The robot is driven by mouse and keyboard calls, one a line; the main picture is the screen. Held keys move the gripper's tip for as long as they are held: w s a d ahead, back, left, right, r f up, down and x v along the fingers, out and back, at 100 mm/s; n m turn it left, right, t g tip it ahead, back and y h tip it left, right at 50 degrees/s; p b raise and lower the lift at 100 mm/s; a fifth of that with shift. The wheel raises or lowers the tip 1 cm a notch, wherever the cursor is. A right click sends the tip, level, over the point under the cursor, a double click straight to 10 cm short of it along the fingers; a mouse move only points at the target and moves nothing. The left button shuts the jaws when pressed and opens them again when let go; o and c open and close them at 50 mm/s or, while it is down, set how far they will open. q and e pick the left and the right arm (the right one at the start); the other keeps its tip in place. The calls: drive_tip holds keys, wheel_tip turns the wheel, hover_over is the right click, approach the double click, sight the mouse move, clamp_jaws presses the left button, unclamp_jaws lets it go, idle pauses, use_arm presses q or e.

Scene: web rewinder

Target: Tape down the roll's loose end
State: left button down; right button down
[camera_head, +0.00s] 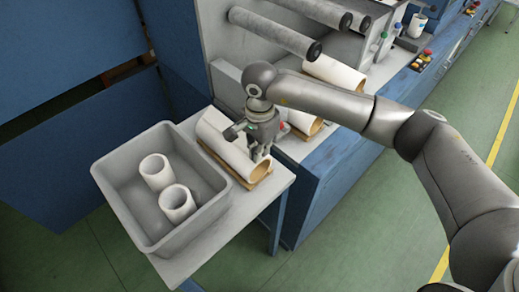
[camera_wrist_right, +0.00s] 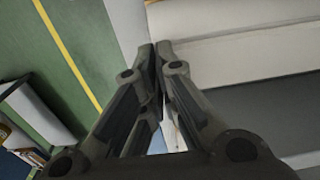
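A white roll (camera_head: 222,140) lies on a low brown cradle (camera_head: 258,172) on the light bench. My right gripper (camera_head: 259,157) points down at the roll's right side, close to its near end. I cannot tell whether it touches the roll. In the right wrist view its fingers (camera_wrist_right: 157,52) come together at the tips, with no tape visible between them. The white roll (camera_wrist_right: 235,55) fills the upper right there, with a faint line along its length. I cannot make out a loose end for certain. My left gripper is not in view.
A grey bin (camera_head: 123,207) with two white cores (camera_head: 156,172) stands left of the roll. More white rolls (camera_head: 334,73) lie on the machine bench behind. Grey rollers (camera_head: 273,31) stick out above. A control panel with buttons (camera_head: 421,60) sits at the upper right.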

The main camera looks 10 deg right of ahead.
idle(0.3)
drive_tip(key=c, duration=1.6)
unclamp_jaws()
drive_tip(key=shift+c, duration=0.2)
wheel_tip(320, 180, up, 12)
